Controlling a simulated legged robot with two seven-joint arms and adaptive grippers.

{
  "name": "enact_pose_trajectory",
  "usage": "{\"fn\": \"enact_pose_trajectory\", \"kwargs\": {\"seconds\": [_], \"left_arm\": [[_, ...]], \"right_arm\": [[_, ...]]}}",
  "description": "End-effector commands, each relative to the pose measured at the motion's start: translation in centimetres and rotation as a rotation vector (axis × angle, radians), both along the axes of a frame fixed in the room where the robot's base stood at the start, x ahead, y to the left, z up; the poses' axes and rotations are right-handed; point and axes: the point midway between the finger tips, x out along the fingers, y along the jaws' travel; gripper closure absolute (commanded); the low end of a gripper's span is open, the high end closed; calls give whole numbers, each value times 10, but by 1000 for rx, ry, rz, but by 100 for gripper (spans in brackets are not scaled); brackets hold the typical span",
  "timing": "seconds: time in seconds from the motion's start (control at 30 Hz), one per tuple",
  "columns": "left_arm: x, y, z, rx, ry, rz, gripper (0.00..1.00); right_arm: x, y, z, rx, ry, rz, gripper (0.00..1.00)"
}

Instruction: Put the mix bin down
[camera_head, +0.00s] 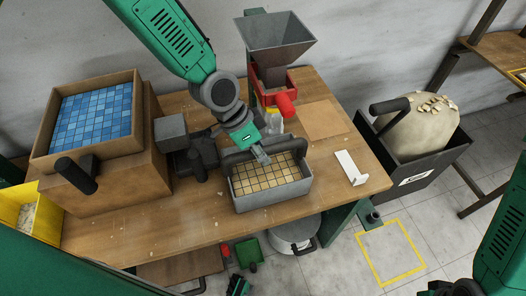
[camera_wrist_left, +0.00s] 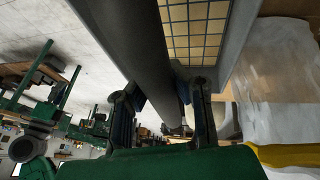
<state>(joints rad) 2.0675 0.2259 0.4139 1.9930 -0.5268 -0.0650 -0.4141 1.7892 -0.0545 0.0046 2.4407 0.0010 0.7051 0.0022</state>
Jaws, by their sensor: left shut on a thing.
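The mix bin (camera_head: 273,196) is a grey open bin with a dark bar handle, holding tan square tiles in a grid. It is at the front middle of the wooden table (camera_head: 180,222); whether its base touches the tabletop I cannot tell. My left gripper (camera_head: 262,155) is above the bin, shut on its handle. In the left wrist view the fingers (camera_wrist_left: 165,98) are on either side of the dark handle (camera_wrist_left: 130,45), with the tiles beside it. My right arm comes in at the right edge; its gripper (camera_head: 455,288) is cut off by the bottom edge.
A box of blue tiles (camera_head: 138,150) stands left. A grey hopper (camera_head: 275,40) on a red stand is behind the bin. A white bracket (camera_head: 350,167) lies to the right. A black bin with a sack (camera_head: 410,180) stands beyond the table. A yellow floor square (camera_head: 408,280) is empty.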

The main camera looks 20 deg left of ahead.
Motion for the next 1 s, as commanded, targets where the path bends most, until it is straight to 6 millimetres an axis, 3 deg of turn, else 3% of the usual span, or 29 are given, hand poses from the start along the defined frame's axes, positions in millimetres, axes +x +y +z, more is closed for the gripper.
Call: {"fn": "enact_pose_trajectory", "kwargs": {"seconds": [0.23, 0.3, 0.33, 0.73, 1.0], "left_arm": [[0, 0, -2, -1, -1, 0, 100], [0, 0, -3, 0, 0, 1, 70], [0, 0, -3, 0, 0, 1, 66], [0, 2, 5, 0, -1, 1, 66], [-2, 23, 52, -3, -3, 4, 66]], "right_arm": [[0, 0, -2, 0, 0, 0, 100], [0, 0, -2, 0, 0, 0, 100], [0, 0, -1, 0, 0, 0, 100], [0, 0, 0, 0, 0, 0, 100], [0, 0, 0, 0, 0, 0, 100]]}}
